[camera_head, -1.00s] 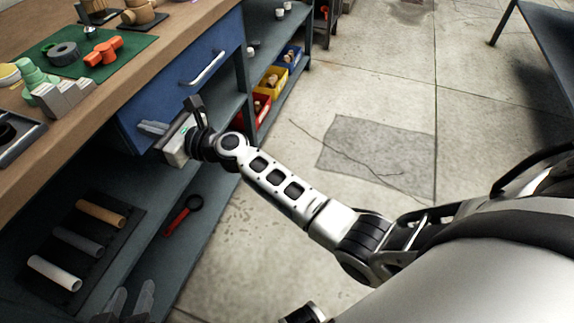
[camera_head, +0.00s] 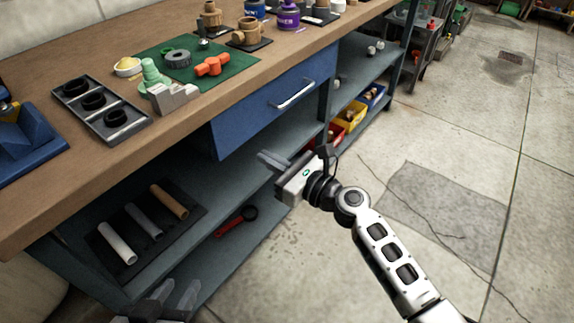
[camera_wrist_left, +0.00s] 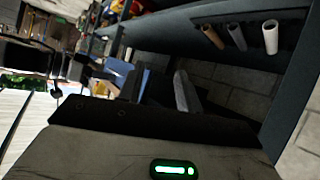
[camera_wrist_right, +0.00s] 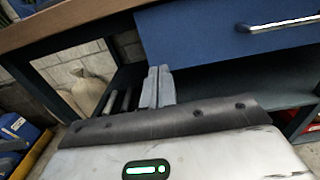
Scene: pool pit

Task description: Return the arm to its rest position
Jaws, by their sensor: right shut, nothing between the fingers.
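My right arm reaches in from the lower right of the head view. Its gripper (camera_head: 268,160) is shut and empty, below the blue drawer front (camera_head: 265,112) of the workbench. The two fingers lie side by side in the right wrist view (camera_wrist_right: 157,86), with the drawer front (camera_wrist_right: 230,32) above and to the right. My left gripper (camera_head: 165,300) shows at the bottom left of the head view, low beside the shelf. Its fingers stand apart and empty in the left wrist view (camera_wrist_left: 165,88).
The wooden worktop (camera_head: 180,120) carries a green mat, a black tray (camera_head: 83,119) and fittings. Yellow (camera_head: 350,118) and red bins stand beyond the gripper. The concrete floor (camera_head: 450,200) at right is clear.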

